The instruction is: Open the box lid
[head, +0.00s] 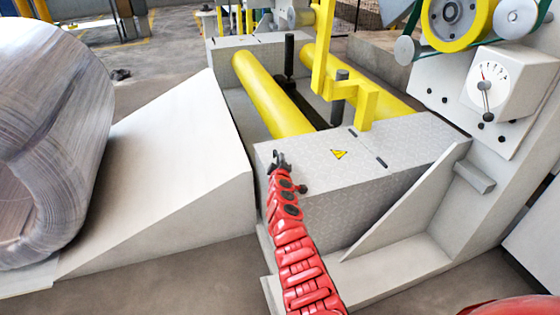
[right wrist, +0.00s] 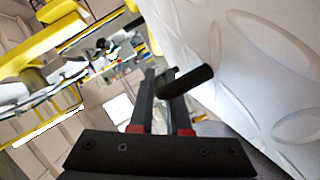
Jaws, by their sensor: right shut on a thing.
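The grey-white tread-plate box (head: 335,195) stands in the middle of the head view. Its flat top, the lid (head: 375,150), carries a yellow warning triangle and lies level, with no gap that I can see. My right gripper (head: 279,158) is at the left front edge of the box top. In the right wrist view, my right gripper (right wrist: 165,78) is shut on a short black handle (right wrist: 190,82), beside the white raised-pattern plate (right wrist: 265,70). The handle's join to the lid is hidden. My left gripper is not in view.
A large wrapped coil (head: 50,130) rests on the left beside a pale ramp (head: 185,160). Yellow rollers (head: 270,95) and a yellow post (head: 322,60) stand behind the box. A machine panel with a dial (head: 488,88) rises at right. Bare floor shows at front left.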

